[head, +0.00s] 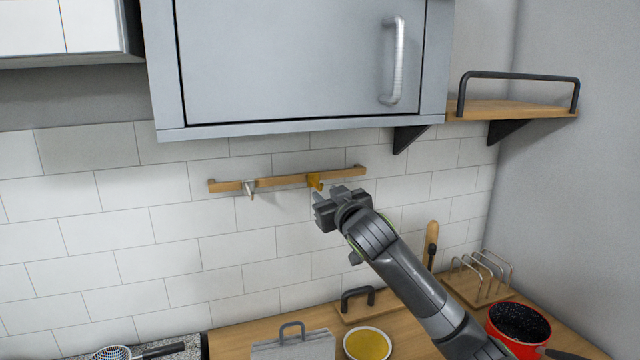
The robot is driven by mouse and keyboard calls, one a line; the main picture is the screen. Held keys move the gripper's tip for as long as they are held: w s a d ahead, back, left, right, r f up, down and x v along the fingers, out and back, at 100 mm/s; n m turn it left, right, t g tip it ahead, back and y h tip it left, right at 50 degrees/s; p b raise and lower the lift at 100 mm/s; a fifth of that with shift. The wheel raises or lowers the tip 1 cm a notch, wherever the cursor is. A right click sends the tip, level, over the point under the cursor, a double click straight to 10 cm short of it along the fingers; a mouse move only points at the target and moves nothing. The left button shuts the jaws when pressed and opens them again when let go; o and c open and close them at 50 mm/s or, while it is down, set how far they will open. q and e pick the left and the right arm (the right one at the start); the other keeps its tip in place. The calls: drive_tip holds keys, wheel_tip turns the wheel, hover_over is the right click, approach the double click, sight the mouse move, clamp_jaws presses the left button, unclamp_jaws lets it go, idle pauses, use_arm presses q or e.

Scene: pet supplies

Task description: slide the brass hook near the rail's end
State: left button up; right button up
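A wooden rail (287,180) is fixed to the white tiled wall below the grey cabinet. A brass hook (315,181) sits on it, right of the rail's middle. A silver-grey hook (249,188) hangs on its left part. My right gripper (318,202) is just below and in front of the brass hook, its fingers pointing up and left. Whether the fingers touch the hook, and how far apart they are, is too small to tell. My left gripper is out of view.
A grey cabinet (300,60) overhangs the rail. A wooden shelf (520,108) with a dark bar is at right. On the counter below stand a yellow-filled bowl (367,344), a red bowl (518,324), a wire rack (482,275) and a grey handled box (293,345).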

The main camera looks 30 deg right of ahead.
sight(320, 189)
drive_tip(key=shift+p+x, duration=0.75)
drive_tip(key=shift+x, duration=1.8)
drive_tip(key=shift+c, duration=0.3)
clamp_jaws()
